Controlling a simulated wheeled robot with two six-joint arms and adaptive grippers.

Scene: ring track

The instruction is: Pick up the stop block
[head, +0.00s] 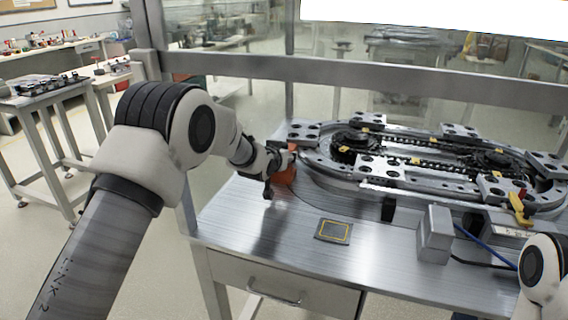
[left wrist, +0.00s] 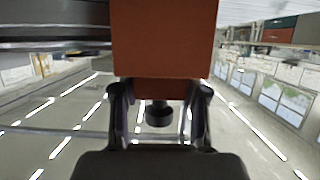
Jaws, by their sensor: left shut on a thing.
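The stop block shows as an orange-brown block (left wrist: 165,38) filling the upper middle of the left wrist view. In the head view the block (head: 287,177) is at the left end of the ring track, partly hidden by my left gripper. My left gripper (head: 273,176) is shut on the block, and its fingers also show on both sides below it in the left wrist view (left wrist: 160,88). I cannot tell whether the block touches the table or the track. My right gripper is not in view; only part of my right arm shows at the lower right.
The metal ring track (head: 345,178) covers the back of the table (head: 265,225). A dark square pad with a yellow outline (head: 333,230) lies in front of it. A grey box (head: 435,235) and cables are at the right. A metal frame rail (head: 400,75) crosses behind.

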